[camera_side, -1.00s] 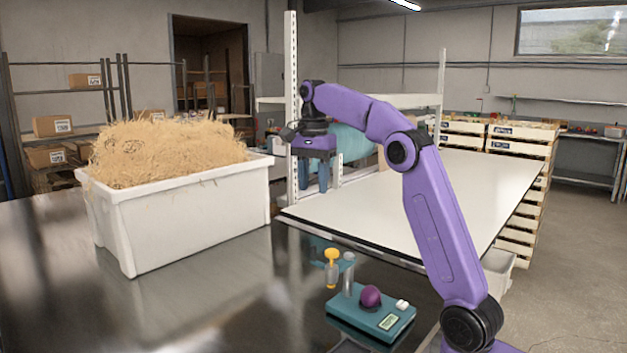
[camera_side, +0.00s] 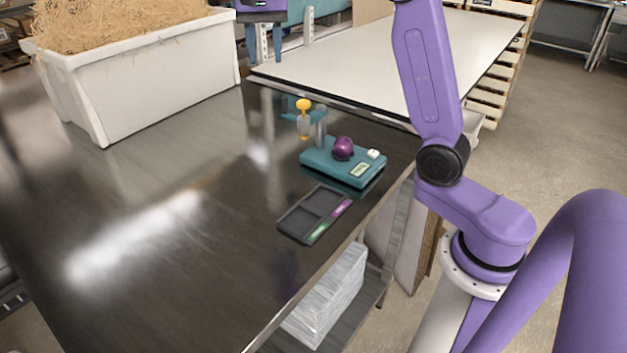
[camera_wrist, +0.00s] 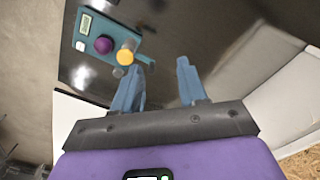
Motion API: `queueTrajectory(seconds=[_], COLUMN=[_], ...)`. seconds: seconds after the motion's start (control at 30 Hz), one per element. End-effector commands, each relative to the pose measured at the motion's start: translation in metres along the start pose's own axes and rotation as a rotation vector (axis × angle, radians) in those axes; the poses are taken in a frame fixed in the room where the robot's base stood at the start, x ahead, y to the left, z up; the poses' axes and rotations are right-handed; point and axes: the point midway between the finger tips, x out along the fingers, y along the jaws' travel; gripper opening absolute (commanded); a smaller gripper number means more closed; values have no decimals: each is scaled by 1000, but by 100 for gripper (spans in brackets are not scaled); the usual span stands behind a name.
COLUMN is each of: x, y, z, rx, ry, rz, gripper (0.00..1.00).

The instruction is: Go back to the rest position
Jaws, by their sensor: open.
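My gripper (camera_side: 264,52) is at the top edge of the side view, raised above the dark table near the white bin, with the wrist partly cut off by the frame. In the wrist view my gripper (camera_wrist: 160,68) shows two blue-grey fingers spread apart with nothing between them. The arm reaches up and out of the side view, so its elbow is hidden. No object touches the fingers.
A teal device (camera_side: 345,163) carries a purple ball (camera_side: 343,148) beside a yellow-topped piece (camera_side: 303,105). A dark two-compartment tray (camera_side: 308,212) lies in front. A white bin (camera_side: 150,85) holds straw. The table's left and front are clear.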

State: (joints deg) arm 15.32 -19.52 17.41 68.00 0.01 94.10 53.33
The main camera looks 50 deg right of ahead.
Motion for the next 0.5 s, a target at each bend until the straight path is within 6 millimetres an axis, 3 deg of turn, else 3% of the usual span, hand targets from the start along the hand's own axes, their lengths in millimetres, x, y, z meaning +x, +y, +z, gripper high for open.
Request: queueTrajectory(seconds=[0.27,0.5], x=[28,56], y=[4,30], z=[78,142], rx=[-424,-786], ry=[0,2], rz=[-4,-9], gripper=[42,42])
